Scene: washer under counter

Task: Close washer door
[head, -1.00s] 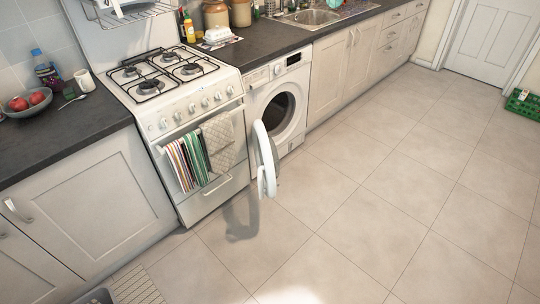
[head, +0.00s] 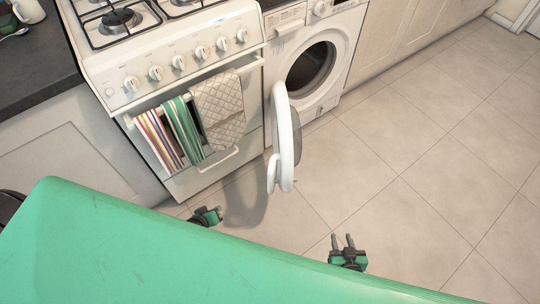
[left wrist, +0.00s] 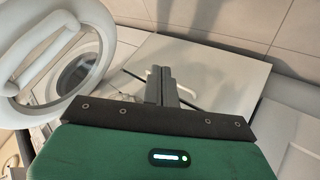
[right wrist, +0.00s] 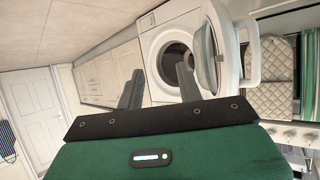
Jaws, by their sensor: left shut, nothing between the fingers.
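The white washer (head: 318,50) stands under the counter, right of the cooker. Its round door (head: 285,140) is wide open and sticks out into the room, edge-on in the head view. The drum opening (head: 310,68) is uncovered. The door also shows at the left of the left wrist view (left wrist: 45,45) and right of centre in the right wrist view (right wrist: 225,50). My left gripper (head: 218,213) is shut and empty, low in front of the cooker, left of the door and apart from it. My right gripper (head: 343,240) is open and empty, below and right of the door, apart from it.
The white cooker (head: 160,65) stands left of the washer, with a striped towel (head: 165,140) and a quilted cloth (head: 218,105) on its front rail. White cupboards (head: 400,35) run on to the right. The tiled floor (head: 410,190) on the right is clear.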

